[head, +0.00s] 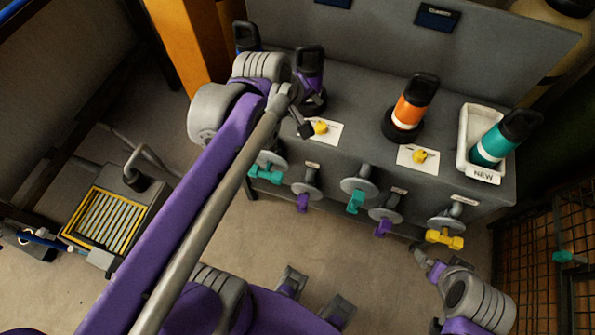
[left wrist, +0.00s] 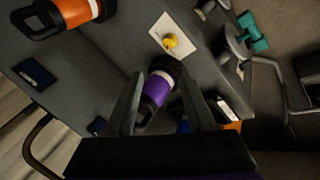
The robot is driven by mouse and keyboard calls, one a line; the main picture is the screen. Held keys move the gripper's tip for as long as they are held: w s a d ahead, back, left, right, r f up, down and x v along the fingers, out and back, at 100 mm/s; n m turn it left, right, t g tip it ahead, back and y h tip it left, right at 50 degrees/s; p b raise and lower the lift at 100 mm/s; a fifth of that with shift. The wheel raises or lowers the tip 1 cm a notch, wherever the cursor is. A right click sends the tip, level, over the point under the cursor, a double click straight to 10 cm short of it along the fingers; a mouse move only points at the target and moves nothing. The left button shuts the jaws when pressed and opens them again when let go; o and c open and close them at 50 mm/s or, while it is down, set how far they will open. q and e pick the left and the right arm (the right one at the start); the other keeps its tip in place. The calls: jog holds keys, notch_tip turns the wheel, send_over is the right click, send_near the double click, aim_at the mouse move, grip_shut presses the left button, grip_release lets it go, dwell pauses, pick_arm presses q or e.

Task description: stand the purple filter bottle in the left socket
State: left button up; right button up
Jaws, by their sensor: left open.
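The purple filter bottle (head: 310,70) stands upright at the left of the grey bench, with its black handle up. Its foot is in a black ring-shaped socket (head: 317,104), behind a white card with a yellow knob. In the left wrist view the bottle (left wrist: 157,88) shows its white band and dark foot. My left gripper (head: 301,112) is at the bottle. In the left wrist view its open fingers (left wrist: 161,85) lie on either side of the bottle; I cannot tell whether they touch it. My right gripper (head: 421,254) is low in front of the bench, its jaws unclear.
An orange bottle (head: 411,102) stands in another black socket to the right. A teal bottle (head: 499,139) leans in a white tray (head: 466,146) marked NEW. A blue bottle (head: 246,36) is behind my left arm. Valves, including a yellow one (head: 445,239), line the bench front.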

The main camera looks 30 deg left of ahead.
pick_arm(q)
jog(key=s+d+f+m, duration=0.2)
jog(key=s+f+m, duration=0.3)
jog(key=s+m, duration=0.1)
jog(key=s+d+f+m+g, duration=0.1)
jog(key=s+d+f+m, duration=0.2)
jog(key=s+f+m, duration=0.3)
jog(key=shift+s+d+f, duration=0.2)
jog(key=shift+s+d, duration=0.05)
dwell(1.4)
